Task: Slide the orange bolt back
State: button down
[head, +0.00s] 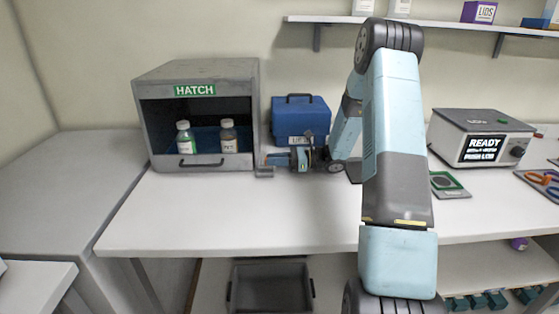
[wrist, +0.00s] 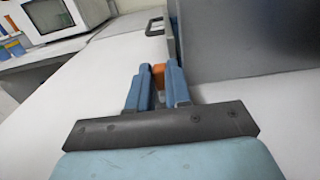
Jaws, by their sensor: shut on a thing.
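The grey box labelled HATCH (head: 196,72) stands at the back left of the table with its front opening uncovered. A dark handle (head: 201,163) sits on its low front strip. The orange bolt (wrist: 158,73) shows as a small orange block between my fingertips in the wrist view. My gripper (wrist: 159,67) is shut on it, one blue finger on each side, beside a large grey wall. In the head view my gripper (head: 268,160) is at the hatch's lower right front corner, and the bolt is mostly hidden there. A small grey block (head: 264,172) lies just below it.
A blue case (head: 300,117) stands behind my arm. A tester reading READY (head: 482,137) stands at the right. The table's front middle is clear.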

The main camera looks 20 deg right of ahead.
jog(key=shift+s+f, duration=0.15)
jog(key=shift+s, duration=0.1)
jog(key=c, duration=1.4)
grip_release()
jog(key=shift+o, duration=0.4)
jog(key=shift+d, duration=0.1)
jog(key=shift+w+d, duration=0.1)
jog(key=v, duration=1.3)
jog(key=shift+d, duration=0.3)
